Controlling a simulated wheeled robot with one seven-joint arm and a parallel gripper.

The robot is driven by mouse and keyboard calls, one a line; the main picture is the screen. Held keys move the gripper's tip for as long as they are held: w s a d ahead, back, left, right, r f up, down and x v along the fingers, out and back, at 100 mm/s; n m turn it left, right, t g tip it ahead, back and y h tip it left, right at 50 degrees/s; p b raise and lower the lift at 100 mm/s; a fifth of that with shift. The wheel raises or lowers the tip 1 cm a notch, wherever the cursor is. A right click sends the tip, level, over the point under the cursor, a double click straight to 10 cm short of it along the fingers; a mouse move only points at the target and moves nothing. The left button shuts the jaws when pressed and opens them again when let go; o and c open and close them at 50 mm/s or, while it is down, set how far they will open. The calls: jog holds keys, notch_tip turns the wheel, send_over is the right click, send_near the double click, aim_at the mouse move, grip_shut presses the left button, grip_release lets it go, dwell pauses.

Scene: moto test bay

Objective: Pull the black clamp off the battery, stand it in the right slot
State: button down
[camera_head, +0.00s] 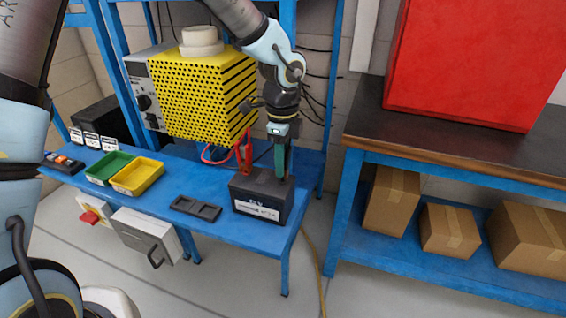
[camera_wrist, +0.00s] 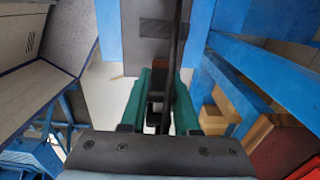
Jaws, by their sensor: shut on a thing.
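The dark battery (camera_head: 262,205), with a white label, stands at the right end of the blue bench. The red clamp (camera_head: 244,155) is upright at its left terminal. My gripper (camera_head: 283,176) points down at the battery's right end and is shut on the black clamp. In the wrist view the black clamp (camera_wrist: 156,100) shows between my teal fingers (camera_wrist: 160,110), with a dark cable running up from it. In the head view my fingers mostly hide the clamp, and I cannot tell whether its jaws still grip the terminal. The black two-slot holder (camera_head: 195,208) lies left of the battery; both slots look empty.
Green (camera_head: 109,167) and yellow (camera_head: 137,176) trays sit left of the holder. The bench's right edge is close beside the battery. A second table (camera_head: 450,150) with a red box (camera_head: 470,60) stands at right.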

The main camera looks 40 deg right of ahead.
jog(key=shift+r+p, duration=1.95)
jog(key=shift+r, duration=0.4)
jog(key=shift+r+p, duration=2.25)
jog(key=shift+r, duration=0.25)
jog(key=shift+a+f, duration=0.1)
